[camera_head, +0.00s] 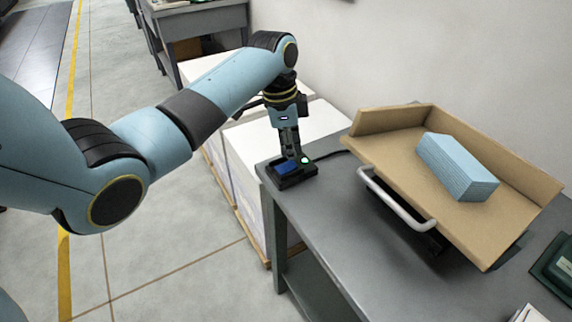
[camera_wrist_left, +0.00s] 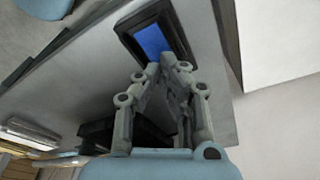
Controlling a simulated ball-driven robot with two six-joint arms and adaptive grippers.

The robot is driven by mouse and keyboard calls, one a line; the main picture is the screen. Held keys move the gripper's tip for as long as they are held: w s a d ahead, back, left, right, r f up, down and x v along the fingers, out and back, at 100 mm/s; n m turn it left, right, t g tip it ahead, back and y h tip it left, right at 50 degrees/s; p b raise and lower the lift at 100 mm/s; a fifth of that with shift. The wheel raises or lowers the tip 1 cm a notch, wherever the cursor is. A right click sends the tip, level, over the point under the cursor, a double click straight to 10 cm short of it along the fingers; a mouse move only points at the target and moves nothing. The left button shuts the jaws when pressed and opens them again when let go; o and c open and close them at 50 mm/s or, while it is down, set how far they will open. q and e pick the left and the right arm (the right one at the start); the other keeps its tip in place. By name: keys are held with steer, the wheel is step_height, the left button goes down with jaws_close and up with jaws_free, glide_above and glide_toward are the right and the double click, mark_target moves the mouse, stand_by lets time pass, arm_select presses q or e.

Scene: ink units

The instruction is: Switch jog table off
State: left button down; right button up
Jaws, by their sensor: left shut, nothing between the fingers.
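The jog table (camera_head: 385,150) is a tilted tan tray with raised walls and a pale handle (camera_head: 396,203), on the grey bench. A stack of light blue sheets (camera_head: 457,167) lies in it. A black switch box (camera_head: 296,179) sits at the bench's back left corner. It has a blue rocker (camera_head: 286,167) and a small bright green light (camera_head: 305,160). My left gripper (camera_head: 293,153) points down at the box, shut and empty, its tips close to the rocker. In the left wrist view, the tips (camera_wrist_left: 168,66) are at the blue face (camera_wrist_left: 153,41); contact is unclear.
The grey bench (camera_head: 345,240) is bare in front of the box. A cable (camera_head: 334,155) runs from the box toward the tray. White stacks (camera_head: 245,150) stand on pallets behind it. A dark green object (camera_head: 556,266) lies at the right edge.

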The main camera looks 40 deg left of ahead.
mark_target(290, 164)
arm_select(q)
steer(key=shift+s+f+b, duration=0.1)
steer(key=shift+f+b, duration=0.45)
steer(key=shift+f, duration=0.65)
stand_by(0.5)
step_height(290, 164, up, 7)
steer(key=p, duration=0.8)
steer(key=shift+r, duration=0.1)
stand_by(0.3)
